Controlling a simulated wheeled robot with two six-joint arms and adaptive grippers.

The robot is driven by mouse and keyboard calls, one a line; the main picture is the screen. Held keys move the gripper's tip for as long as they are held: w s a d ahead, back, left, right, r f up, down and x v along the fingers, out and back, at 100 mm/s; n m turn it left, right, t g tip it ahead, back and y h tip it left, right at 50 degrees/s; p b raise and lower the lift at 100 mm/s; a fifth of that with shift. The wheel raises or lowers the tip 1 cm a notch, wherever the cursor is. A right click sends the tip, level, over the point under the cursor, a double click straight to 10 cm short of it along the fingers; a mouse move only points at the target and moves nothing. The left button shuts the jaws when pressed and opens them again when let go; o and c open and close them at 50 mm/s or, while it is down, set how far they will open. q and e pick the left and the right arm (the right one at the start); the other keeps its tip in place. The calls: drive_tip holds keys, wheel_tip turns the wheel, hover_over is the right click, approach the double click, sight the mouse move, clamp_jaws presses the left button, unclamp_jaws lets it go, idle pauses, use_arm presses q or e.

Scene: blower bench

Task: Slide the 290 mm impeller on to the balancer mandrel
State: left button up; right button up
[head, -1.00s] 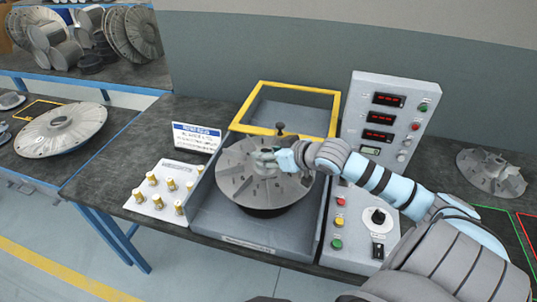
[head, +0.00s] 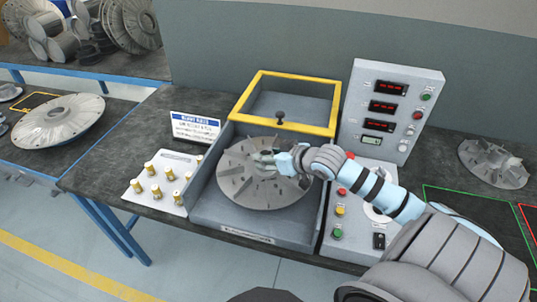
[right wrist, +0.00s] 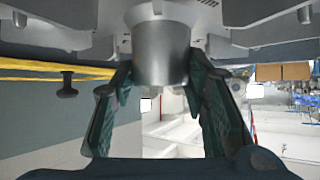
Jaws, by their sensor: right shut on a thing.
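The grey bladed impeller (head: 240,188) is over the bed of the balancer (head: 215,222), lying nearly flat. My right gripper (head: 265,158) reaches in from the right and is shut on the hub at its centre. In the right wrist view, the fingers stand on both sides of a grey cylindrical hub (right wrist: 161,55), with the vanes at the top of the picture. The mandrel is hidden by the impeller, so I cannot tell how far down the impeller sits on it. My left gripper is not in view.
A yellow-edged guard (head: 285,127) with a dark knob stands open behind. The control panel (head: 362,100) is to the right. Brass weights (head: 150,168) and a sign (head: 195,128) are left. Other impellers lie on the left bench (head: 60,120) and far right (head: 493,163).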

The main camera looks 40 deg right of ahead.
drive_tip(key=shift+r, duration=0.15)
drive_tip(key=shift+p, duration=0.5)
drive_tip(key=shift+f+b, duration=1.3)
drive_tip(key=shift+f, duration=1.15)
idle(1.1)
drive_tip(key=o, duration=1.3)
drive_tip(key=shift+s+a, duration=0.1)
drive_tip(key=shift+c, duration=0.2)
wheel_tip(320, 180, up, 10)
drive_tip(key=shift+r, duration=0.1)
